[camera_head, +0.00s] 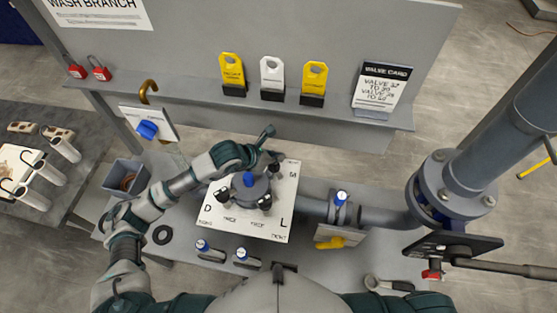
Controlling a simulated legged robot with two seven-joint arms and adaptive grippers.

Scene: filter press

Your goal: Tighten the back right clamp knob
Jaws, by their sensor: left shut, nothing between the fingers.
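The filter housing (247,192) is a round dark grey body with a blue cap on top. It stands on a white lettered plate (278,226) in the middle of the bench. Black clamp knobs sit around its rim: the back right knob (275,169), the front right knob (265,203) and the front left knob (222,197). My arm hides the back left part of the rim. My left gripper (270,147) is shut and empty, just behind and above the back right knob. I cannot tell whether it touches the knob.
A shelf (330,116) behind holds yellow and white tags and a valve card (382,88). A large grey pipe (455,190) rises at the right. A gauge (341,198), blue-capped valves (241,255) and a grey bin (127,176) surround the plate.

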